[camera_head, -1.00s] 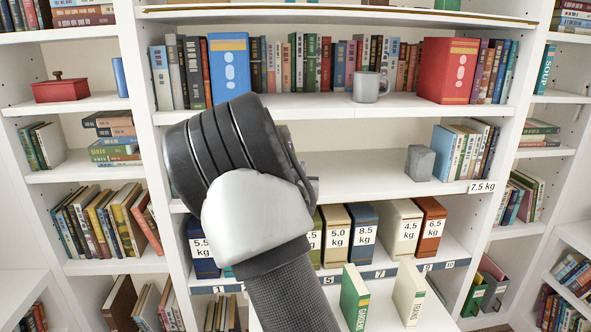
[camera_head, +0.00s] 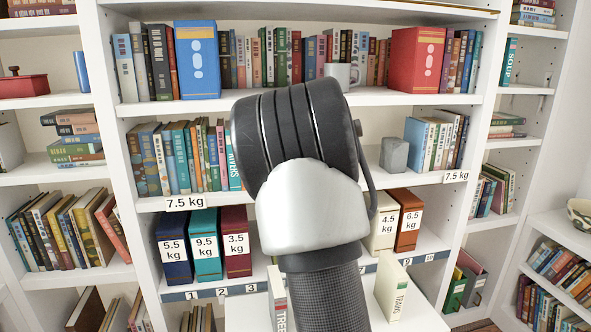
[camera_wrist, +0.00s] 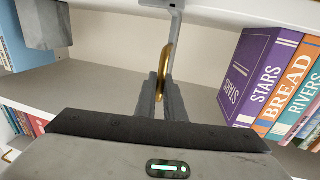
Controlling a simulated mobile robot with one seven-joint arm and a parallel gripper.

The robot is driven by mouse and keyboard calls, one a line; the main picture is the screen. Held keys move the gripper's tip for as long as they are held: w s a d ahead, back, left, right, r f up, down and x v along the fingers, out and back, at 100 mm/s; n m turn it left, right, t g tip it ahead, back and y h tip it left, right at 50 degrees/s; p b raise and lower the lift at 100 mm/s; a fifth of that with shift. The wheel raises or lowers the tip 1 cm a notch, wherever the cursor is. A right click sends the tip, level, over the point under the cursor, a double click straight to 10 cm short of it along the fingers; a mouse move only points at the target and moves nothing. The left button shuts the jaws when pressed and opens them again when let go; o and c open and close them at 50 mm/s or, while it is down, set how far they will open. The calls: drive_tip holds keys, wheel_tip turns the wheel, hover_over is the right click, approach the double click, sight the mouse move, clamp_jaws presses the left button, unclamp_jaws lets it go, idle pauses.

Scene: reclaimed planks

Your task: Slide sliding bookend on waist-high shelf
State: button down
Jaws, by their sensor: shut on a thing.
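In the wrist view, my gripper (camera_wrist: 160,92) is shut on a gold handle (camera_wrist: 166,62). The handle sits beside a grey metal upright (camera_wrist: 177,30), which looks like part of the sliding bookend. Most of the bookend is out of frame or hidden. In the head view, my dark-and-white wrist covers the middle of the waist-high shelf (camera_head: 375,182), hiding the bookend and my fingers. A row of books (camera_head: 180,158) stands at the shelf's left. In the wrist view, a purple STARS book (camera_wrist: 258,70) stands to the right, apart from my fingers.
A grey block (camera_head: 394,155) stands on the same shelf at right, against more books (camera_head: 432,145); it also shows in the wrist view (camera_wrist: 43,22). The shelf above holds a mug (camera_head: 342,74) and a red box file (camera_head: 416,60). Labelled binders (camera_head: 205,245) stand below.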

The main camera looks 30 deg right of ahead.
drive_tip(key=shift+d, duration=0.2)
drive_tip(key=c, duration=1.8)
unclamp_jaws()
drive_tip(key=shift+c, duration=0.2)
drive_tip(key=shift+s, duration=0.1)
drive_tip(key=v, duration=1.7)
drive_tip(key=shift+p, duration=0.4)
drive_tip(key=shift+s+a, duration=0.15)
drive_tip(key=shift+a, duration=0.05)
